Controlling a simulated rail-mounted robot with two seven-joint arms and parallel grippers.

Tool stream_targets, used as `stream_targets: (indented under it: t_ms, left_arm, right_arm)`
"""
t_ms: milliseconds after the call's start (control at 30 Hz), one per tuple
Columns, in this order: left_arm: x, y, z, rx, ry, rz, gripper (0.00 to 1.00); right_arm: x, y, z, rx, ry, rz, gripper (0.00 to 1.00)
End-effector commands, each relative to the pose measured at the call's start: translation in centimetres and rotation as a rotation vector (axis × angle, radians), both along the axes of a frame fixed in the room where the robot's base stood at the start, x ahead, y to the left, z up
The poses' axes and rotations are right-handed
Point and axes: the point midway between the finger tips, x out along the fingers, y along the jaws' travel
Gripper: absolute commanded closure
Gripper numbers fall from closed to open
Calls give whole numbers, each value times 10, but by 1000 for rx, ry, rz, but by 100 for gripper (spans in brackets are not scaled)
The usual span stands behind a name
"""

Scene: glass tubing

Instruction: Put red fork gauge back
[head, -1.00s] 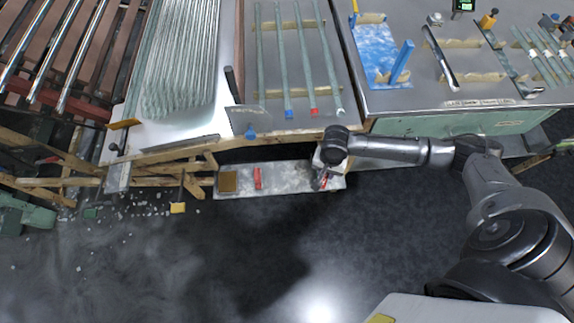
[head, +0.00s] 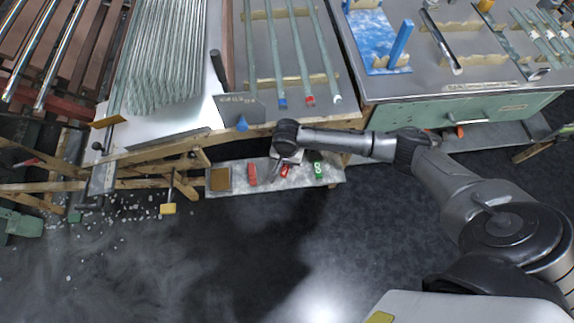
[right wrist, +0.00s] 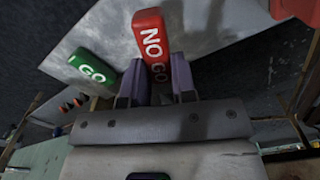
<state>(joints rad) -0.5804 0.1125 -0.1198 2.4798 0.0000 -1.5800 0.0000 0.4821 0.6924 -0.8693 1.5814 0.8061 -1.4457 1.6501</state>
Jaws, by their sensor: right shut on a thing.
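The red fork gauge (right wrist: 151,38), marked NO GO, is between the two fingers of my right gripper (right wrist: 158,88) in the right wrist view. The fingers are shut on it. In the head view the gauge (head: 286,171) shows as a small red piece beside my right gripper (head: 279,166), over the low grey shelf (head: 270,187). I cannot tell whether it touches the shelf. A green block (right wrist: 92,70) marked GO lies to its left in the wrist view; it also shows in the head view (head: 318,169). My left gripper is not in view.
Another red block (head: 252,174) and a brown square pad (head: 219,180) are on the shelf left of my gripper. The bench edge with glass tubes (head: 292,55) is above and behind. A green drawer bench (head: 462,112) stands at right.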

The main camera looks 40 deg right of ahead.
Motion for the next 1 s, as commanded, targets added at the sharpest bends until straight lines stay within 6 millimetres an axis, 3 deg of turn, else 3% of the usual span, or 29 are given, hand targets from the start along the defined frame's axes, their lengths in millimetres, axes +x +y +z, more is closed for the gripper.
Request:
stream_targets:
  t_ms: [167,400,800,833,1000]
  left_arm:
    - [0,1,-7,4,-1,-3,57]
    - [0,3,-26,12,-1,-8,57]
    - [0,3,-23,11,-1,-7,57]
    - [0,3,-24,10,0,-7,57]
    - [0,1,-24,4,-1,-3,57]
  right_arm:
    - [1,0,-10,0,0,0,100]
    - [1,0,-40,0,-1,0,100]
    - [0,1,-42,1,1,0,100]
    - [0,1,-42,1,0,0,72]
    - [0,0,-42,1,-1,0,56]
